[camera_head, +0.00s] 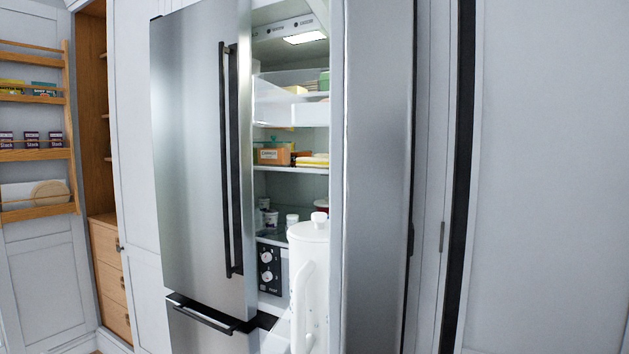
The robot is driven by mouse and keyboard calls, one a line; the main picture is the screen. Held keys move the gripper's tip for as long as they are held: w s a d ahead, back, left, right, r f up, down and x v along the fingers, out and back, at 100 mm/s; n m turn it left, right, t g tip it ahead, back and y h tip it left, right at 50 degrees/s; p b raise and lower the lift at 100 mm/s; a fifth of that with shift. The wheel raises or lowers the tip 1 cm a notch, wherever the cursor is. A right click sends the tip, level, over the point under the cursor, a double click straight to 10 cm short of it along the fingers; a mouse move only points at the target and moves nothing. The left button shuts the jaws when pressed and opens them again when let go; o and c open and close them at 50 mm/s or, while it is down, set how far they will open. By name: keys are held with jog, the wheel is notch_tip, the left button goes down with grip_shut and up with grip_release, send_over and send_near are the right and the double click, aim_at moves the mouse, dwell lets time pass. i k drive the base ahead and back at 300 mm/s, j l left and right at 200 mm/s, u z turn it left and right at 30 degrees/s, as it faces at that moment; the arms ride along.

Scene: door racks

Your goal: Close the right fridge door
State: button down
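The fridge's right door (378,180) stands open. It shows as a tall, narrow grey panel to the right of the lit interior, with a dark strip along its right edge. The fridge's left door (195,160) is brushed steel with a long black vertical handle (230,160) and appears closed or nearly so. The lit interior (290,150) shows through the gap between the two doors. My gripper is not in view.
A steel drawer front (195,330) with a black handle lies below the left door. Shelves inside hold a boxed item (273,152) and jars. A wooden door rack (35,155) hangs at the far left. A pale panel (545,170) fills the right.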

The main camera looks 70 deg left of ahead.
aim_at(371, 131)
jog(key=i+u, duration=0.15)
jog(key=u, duration=0.3)
jog(key=i+l+u, duration=0.1)
jog(key=u, duration=0.4)
jog(key=i+l+u, duration=0.1)
jog(key=u, duration=0.35)
jog(key=i+l+u, duration=0.1)
jog(key=u, duration=0.35)
jog(key=l+u, duration=0.2)
jog(key=u, duration=0.3)
jog(key=i+l+u, duration=0.15)
jog(key=l+u, duration=0.25)
jog(key=k+j+u, duration=0.1)
jog(key=k+j, duration=0.2)
jog(key=k+j+u, duration=0.1)
jog(key=k+j, duration=0.2)
jog(key=j, duration=0.25)
